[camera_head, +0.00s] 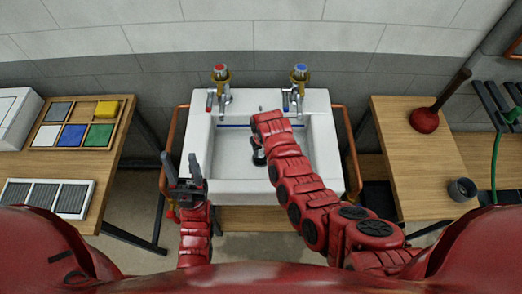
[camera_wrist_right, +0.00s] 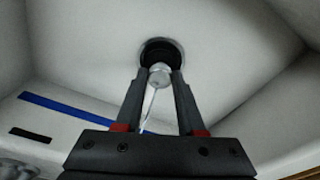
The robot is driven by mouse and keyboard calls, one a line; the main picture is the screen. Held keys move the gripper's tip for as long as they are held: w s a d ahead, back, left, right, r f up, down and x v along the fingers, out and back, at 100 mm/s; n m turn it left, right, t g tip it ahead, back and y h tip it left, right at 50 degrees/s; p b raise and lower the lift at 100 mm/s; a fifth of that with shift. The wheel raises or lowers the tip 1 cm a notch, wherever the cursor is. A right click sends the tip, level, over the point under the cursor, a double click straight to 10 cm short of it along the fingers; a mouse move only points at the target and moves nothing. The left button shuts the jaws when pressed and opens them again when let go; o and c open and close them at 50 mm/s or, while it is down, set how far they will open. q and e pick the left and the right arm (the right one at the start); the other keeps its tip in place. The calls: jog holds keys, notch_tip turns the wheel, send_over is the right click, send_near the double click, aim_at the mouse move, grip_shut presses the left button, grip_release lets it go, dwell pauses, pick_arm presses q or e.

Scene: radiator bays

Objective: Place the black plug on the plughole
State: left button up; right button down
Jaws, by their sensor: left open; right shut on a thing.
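The black plug (camera_wrist_right: 154,52) shows in the right wrist view at the bottom of the white sink basin. Its pale round knob (camera_wrist_right: 159,73) is between the fingertips of my right gripper (camera_wrist_right: 160,76), which is shut on it. A thin pale cord runs down from the knob. A grey metal ring of the plughole (camera_wrist_right: 182,50) shows around the plug's edge; the plug hides the opening. I cannot tell whether the plug is fully seated. In the head view my right arm reaches into the sink (camera_head: 226,186) and largely hides plug and plughole. My left gripper (camera_head: 182,166) is open and empty by the sink's left side.
Two taps, one red-topped (camera_head: 220,72) and one blue-topped (camera_head: 300,72), stand at the sink's back. Copper pipes (camera_head: 351,150) flank it. A left table (camera_head: 100,160) holds a tray of coloured blocks; a right table (camera_head: 410,165) holds a plunger (camera_head: 426,120) and a dark cup (camera_head: 462,189).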

jog(key=shift+f, duration=0.2)
jog(key=shift+s, duration=0.1)
jog(key=shift+f, duration=0.2)
jog(key=c, duration=0.5)
grip_release()
jog(key=shift+r, duration=0.1)
